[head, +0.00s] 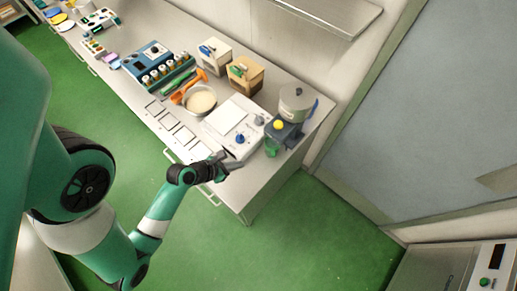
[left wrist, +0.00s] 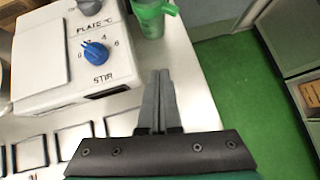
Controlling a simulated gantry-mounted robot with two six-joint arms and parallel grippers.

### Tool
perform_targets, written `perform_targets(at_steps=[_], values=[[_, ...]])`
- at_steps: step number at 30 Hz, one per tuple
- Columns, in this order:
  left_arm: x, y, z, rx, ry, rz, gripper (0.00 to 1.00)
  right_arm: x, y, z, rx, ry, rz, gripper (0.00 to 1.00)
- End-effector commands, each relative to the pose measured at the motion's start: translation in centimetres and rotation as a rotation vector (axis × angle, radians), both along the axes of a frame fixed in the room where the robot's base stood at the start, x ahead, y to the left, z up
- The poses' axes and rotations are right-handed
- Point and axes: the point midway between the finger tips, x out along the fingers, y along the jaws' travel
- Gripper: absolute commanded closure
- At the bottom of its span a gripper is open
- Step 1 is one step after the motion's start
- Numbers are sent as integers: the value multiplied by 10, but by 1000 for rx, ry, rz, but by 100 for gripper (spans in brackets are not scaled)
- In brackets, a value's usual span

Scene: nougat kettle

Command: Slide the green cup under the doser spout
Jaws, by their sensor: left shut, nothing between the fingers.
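The green cup (head: 271,148) stands near the right end of the steel bench, at the front of the grey doser (head: 289,132), which has a yellow knob. I cannot make out the spout or whether the cup is under it. In the left wrist view the cup (left wrist: 150,20) is at the top, cut off by the edge, with a handle-like part to its right. My left gripper (head: 226,159) is shut and empty near the bench's front edge, left of the cup and apart from it. In the left wrist view its closed fingers (left wrist: 158,82) point towards the cup.
A white hotplate (head: 234,122) with a blue STIR knob (left wrist: 95,54) stands left of the cup. A steel pot (head: 297,101) is behind the doser. A bowl (head: 200,101) and several flat square moulds (head: 185,135) lie further left. Bare bench separates gripper and cup.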

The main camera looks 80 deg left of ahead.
Motion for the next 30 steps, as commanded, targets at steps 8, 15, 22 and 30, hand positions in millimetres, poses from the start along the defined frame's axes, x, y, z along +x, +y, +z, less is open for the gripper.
perform_targets(at_steps=[8, 15, 22, 30], values=[[-1, 5, -10, 1, 5, 18, 100, 0, 0, -9, 0, -2, 0, 0], [24, 14, -40, 1, 5, 13, 100, 0, 0, -37, 0, -1, 0, 0], [57, 27, -73, 0, 5, 15, 100, 0, 0, -52, 0, -2, 0, 0], [93, 41, -77, 1, 6, 16, 100, 0, 0, -54, 0, -2, 0, 0]])
